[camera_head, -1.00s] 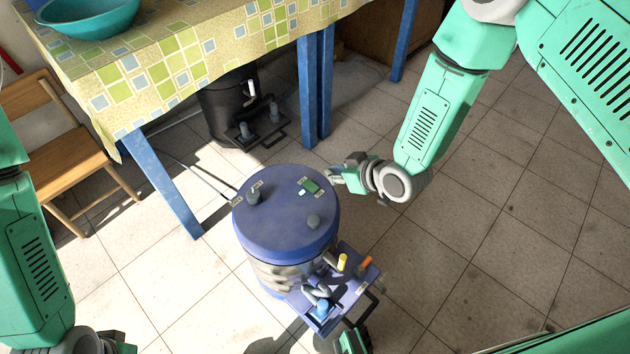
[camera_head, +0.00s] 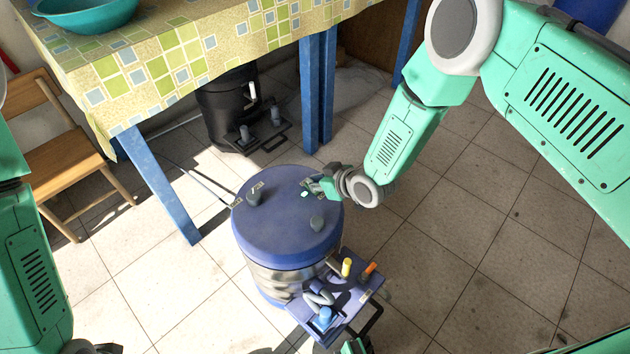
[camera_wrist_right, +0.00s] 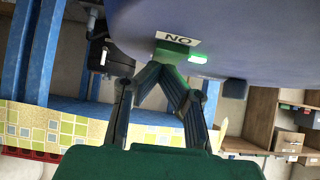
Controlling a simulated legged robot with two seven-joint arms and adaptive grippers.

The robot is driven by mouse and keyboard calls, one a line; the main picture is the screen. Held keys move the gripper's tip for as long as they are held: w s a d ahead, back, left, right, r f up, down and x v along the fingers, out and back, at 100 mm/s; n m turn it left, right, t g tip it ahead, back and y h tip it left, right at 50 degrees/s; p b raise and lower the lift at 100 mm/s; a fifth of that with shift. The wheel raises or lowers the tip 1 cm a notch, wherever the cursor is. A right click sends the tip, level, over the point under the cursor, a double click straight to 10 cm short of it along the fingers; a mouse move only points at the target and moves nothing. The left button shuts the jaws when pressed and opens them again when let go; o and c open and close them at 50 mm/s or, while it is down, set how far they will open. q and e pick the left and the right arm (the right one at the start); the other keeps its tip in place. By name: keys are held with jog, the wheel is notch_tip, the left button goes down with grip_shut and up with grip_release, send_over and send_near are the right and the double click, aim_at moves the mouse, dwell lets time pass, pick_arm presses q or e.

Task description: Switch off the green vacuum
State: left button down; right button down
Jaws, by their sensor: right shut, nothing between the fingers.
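A vacuum with a blue-violet drum lid (camera_head: 275,235) and a metal band stands on the tiled floor. No green-bodied vacuum shows; the green part is a small switch on its lid, which in the right wrist view is a green rocker (camera_wrist_right: 172,50). An ON label (camera_wrist_right: 178,38), upside down, and a bright green light (camera_wrist_right: 198,58) sit beside it. My right gripper (camera_head: 316,187) is shut and empty, its tips at the switch; in the wrist view they meet just by the rocker, contact unclear. My left gripper (camera_head: 95,348) is mostly cut off at the bottom left.
A tool caddy (camera_head: 350,300) with coloured pieces is fixed to the vacuum's front. A table with a checked cloth (camera_head: 140,75) and blue legs stands behind; a black vacuum (camera_head: 222,108) is under it. A wooden chair (camera_head: 60,160) is left. Floor right is clear.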

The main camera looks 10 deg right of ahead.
jog(key=shift+a+f, duration=0.25)
jog(key=shift+a, duration=0.15)
jog(key=shift+s+d, duration=0.25)
jog(key=shift+d, duration=0.3)
jog(key=shift+s+d+f+p, duration=0.1)
jog(key=shift+s+d+p, duration=0.1)
jog(key=shift+s+p, duration=0.15)
jog(key=shift+s, duration=0.25)
